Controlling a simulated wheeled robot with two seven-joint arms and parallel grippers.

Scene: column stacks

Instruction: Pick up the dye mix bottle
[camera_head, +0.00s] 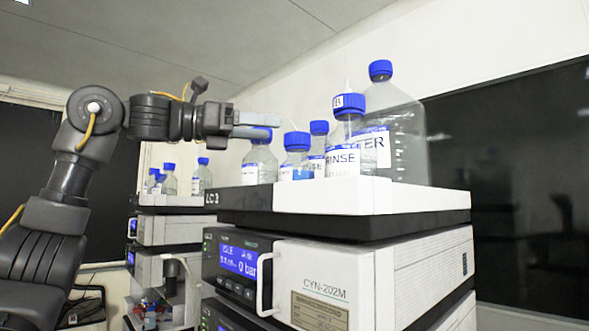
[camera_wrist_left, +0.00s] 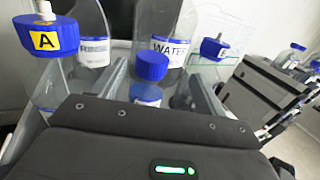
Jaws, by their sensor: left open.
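No label reading "dye mix" is legible, so I cannot tell for sure which bottle it is. In the left wrist view a small blue-capped bottle (camera_wrist_left: 149,92) with a blue-edged label stands in front of my left gripper (camera_wrist_left: 155,90), between its two open fingers. In the head view my left gripper (camera_head: 262,125) is level, at cap height over the left end of the bottle row. It partly covers the cap of a clear bottle (camera_head: 262,163). Another small blue-capped bottle (camera_head: 297,160) stands just right of it. My right gripper is out of view.
The RINSE bottle (camera_head: 345,155) and large WATER bottle (camera_head: 400,135) stand right in the white tray (camera_head: 370,196) on the instrument stack (camera_head: 345,275). In the left wrist view, a cap tagged A (camera_wrist_left: 45,38) is close at left. A second stack (camera_head: 165,230) stands behind at left.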

